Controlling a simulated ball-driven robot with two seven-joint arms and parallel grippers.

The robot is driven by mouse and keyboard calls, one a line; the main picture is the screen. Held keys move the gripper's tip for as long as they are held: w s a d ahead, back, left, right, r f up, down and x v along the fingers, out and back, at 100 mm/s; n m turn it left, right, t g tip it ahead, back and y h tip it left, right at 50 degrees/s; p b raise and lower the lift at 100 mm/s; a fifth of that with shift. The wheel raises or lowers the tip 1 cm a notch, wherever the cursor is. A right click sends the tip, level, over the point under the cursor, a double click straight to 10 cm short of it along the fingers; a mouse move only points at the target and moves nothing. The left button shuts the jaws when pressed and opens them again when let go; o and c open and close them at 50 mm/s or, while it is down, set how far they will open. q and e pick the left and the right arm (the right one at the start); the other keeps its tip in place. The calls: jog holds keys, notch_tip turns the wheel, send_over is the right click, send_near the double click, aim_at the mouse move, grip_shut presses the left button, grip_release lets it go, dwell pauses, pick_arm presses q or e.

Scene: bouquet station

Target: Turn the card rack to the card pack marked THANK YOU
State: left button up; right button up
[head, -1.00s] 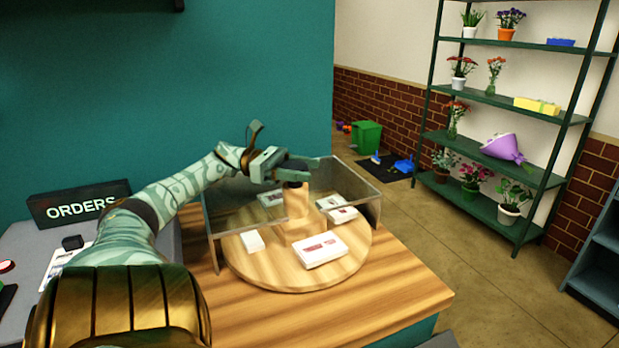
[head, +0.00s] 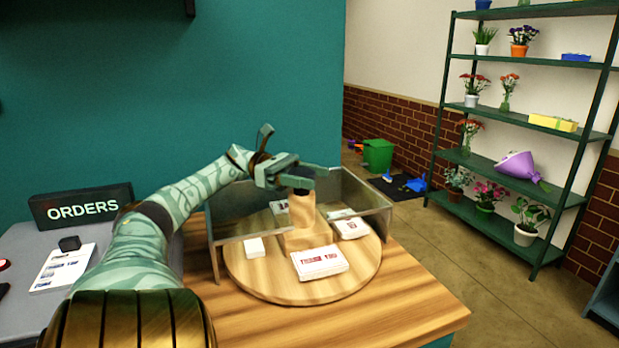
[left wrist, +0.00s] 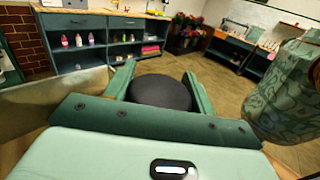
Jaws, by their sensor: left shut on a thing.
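The card rack is a round wooden turntable (head: 262,282) with a square wooden post (head: 303,212) and a dark round knob (head: 297,180) on top. My left gripper (head: 312,176) is shut on the knob, one finger on each side. The left wrist view shows the black knob (left wrist: 160,92) between the fingers. A white card pack (head: 319,262) with red lettering that looks like THANK YOU lies at the front of the turntable, just right of its middle. Another white pack (head: 352,228) with red marks lies at the right; its words are too small to read. My right gripper is not in view.
A clear low screen (head: 240,218) stands around the back and sides of the turntable. A small white block (head: 254,246) lies on its left. An ORDERS sign (head: 82,207) stands on the grey counter at left. Bare wooden counter (head: 400,300) lies at the front right.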

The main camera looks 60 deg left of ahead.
pick_arm(q)
jog(key=o, duration=1.4)
jog(key=shift+a, duration=0.15)
jog(key=b+v, duration=0.2)
jog(key=v, duration=0.5)
jog(key=shift+a+f+b, duration=0.1)
jog(key=shift+f+b, duration=0.05)
jog(key=shift+b, duration=0.25)
jog(key=shift+s, duration=0.15)
